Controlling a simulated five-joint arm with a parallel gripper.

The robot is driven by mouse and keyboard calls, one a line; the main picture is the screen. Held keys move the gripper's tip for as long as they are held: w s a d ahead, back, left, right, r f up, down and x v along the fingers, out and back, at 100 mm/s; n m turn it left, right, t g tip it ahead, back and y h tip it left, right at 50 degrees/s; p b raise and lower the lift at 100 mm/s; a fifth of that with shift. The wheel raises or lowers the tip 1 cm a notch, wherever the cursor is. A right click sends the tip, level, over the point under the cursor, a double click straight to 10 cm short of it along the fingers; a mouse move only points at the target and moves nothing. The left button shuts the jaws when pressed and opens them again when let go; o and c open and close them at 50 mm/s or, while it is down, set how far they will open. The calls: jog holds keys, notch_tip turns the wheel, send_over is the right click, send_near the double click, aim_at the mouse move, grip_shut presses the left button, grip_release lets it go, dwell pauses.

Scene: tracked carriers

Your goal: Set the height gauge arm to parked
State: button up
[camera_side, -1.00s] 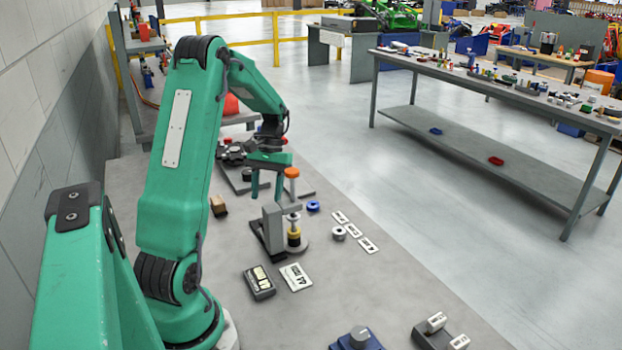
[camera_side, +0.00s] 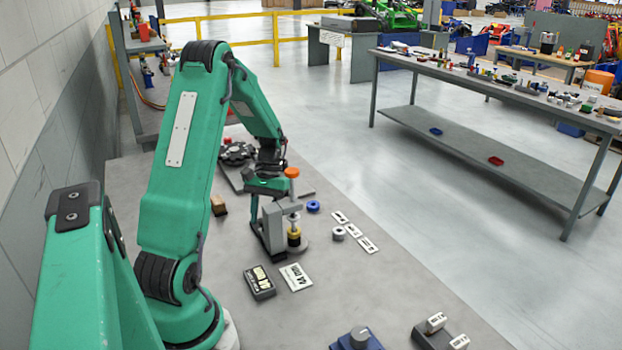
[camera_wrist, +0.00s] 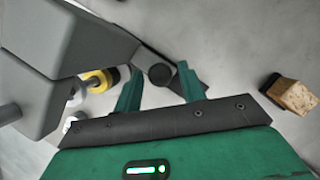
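The height gauge (camera_side: 273,226) stands on the table in the side view, with a grey upright, an arm reaching right and a plunger topped by an orange knob (camera_side: 292,172). In the wrist view, the green fingers of my gripper (camera_wrist: 160,88) are apart. A dark round knob (camera_wrist: 160,74) shows between and just beyond them; I cannot tell whether they touch it. The gauge's grey body (camera_wrist: 45,60) fills the left.
A brown block (camera_side: 218,205) lies left of the gauge. A dark case (camera_side: 260,282) and a white card (camera_side: 296,277) lie in front. A dark fixture (camera_side: 237,153) stands behind.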

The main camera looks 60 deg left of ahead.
grip_shut()
jog(key=shift+t, duration=0.3)
jog(key=a, duration=1.1)
jog(key=shift+w+a, duration=0.15)
jog(key=shift+a, duration=0.15)
jog(key=shift+o, duration=1.3)
grip_release()
jog(key=shift+r, duration=0.1)
jog(key=v, duration=0.7)
jog(key=shift+a+r, duration=0.2)
jog(key=shift+r, duration=0.1)
